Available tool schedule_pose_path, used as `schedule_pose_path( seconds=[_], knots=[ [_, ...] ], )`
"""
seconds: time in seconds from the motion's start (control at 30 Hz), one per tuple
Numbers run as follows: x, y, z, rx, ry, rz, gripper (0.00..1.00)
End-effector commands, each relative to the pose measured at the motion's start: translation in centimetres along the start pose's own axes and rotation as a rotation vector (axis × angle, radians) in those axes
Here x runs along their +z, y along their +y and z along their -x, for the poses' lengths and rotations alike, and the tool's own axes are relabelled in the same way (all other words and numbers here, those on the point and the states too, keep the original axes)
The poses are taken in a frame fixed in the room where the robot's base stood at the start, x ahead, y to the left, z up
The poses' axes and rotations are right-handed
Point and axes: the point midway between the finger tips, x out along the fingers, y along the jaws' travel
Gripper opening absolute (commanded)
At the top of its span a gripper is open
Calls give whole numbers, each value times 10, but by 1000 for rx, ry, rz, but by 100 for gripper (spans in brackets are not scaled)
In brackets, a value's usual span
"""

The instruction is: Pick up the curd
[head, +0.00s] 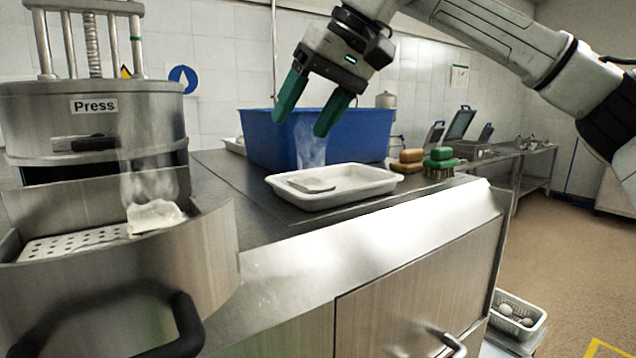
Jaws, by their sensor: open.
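A soft, white, lumpy piece that looks like curd (155,216) lies on the perforated metal surface (75,243) in front of the press, with pale vapour above it. A flat greyish-white piece (311,185) lies in the white tray (345,197) on the counter; vapour rises above it too. I cannot tell for certain which of the two is the curd. My gripper (300,127) has green fingers spread apart with nothing between them. It hangs in front of the blue tub, above the white tray and clear of both pieces.
The steel press (95,115) stands at the left. The blue tub (262,140) is behind the white tray. Brown and green brushes or sponges (438,160) sit right of the tray. A white perforated basket (518,318) with rounded items is low at the right.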

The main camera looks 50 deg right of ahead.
Motion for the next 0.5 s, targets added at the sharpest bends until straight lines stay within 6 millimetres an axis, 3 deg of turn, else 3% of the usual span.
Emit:
schedule_pose_path(
  seconds=[0.1,0.2,0.37,0.5],
  knots=[
    [4,17,3,188,-46,85,65],
    [6,26,5,270,-70,121,65],
    [8,32,0,301,-84,136,65],
    [9,36,-18,298,-85,137,65]
  ],
)
